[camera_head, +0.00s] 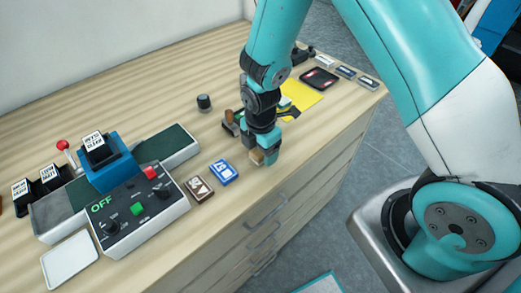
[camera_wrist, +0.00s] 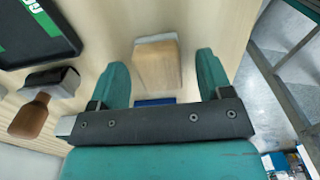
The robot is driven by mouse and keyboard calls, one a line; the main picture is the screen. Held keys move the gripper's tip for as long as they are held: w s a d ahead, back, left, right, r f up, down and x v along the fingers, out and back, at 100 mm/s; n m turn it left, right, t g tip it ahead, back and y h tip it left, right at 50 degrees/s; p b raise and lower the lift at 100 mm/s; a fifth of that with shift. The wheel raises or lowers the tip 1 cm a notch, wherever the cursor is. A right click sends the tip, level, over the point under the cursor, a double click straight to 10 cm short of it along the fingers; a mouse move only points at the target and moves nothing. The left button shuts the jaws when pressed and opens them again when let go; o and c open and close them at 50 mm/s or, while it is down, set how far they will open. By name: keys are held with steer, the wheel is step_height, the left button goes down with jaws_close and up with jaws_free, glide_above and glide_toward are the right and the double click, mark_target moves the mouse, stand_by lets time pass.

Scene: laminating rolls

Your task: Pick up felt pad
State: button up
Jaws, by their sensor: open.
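The felt pad looks like a small pale wooden block with a light grey strip along its far edge (camera_wrist: 158,64). It stands on the wooden worktop between my gripper's two teal fingers in the wrist view. My gripper (camera_wrist: 162,72) is open, with a finger on each side of the block and visible gaps to both. In the head view my gripper (camera_head: 265,152) is low over the worktop near its front edge. The block (camera_head: 257,157) is mostly hidden there by the fingers. I cannot tell how deep the fingers reach along it.
On the worktop (camera_head: 140,103), a blue card (camera_head: 223,172) and a brown card (camera_head: 199,189) lie left of my gripper. The control box (camera_head: 138,212) is further left. In the wrist view, a wooden-handled tool (camera_wrist: 32,115) and a black tray (camera_wrist: 35,40) lie left.

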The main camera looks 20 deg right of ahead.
steer(key=shift+f, duration=0.35)
steer(key=shift+c, duration=0.4)
steer(key=c, duration=0.9)
steer(key=shift+c, duration=0.2)
steer(key=shift+r, duration=0.15)
step_height(320, 180, up, 20)
steer(key=b, duration=0.2)
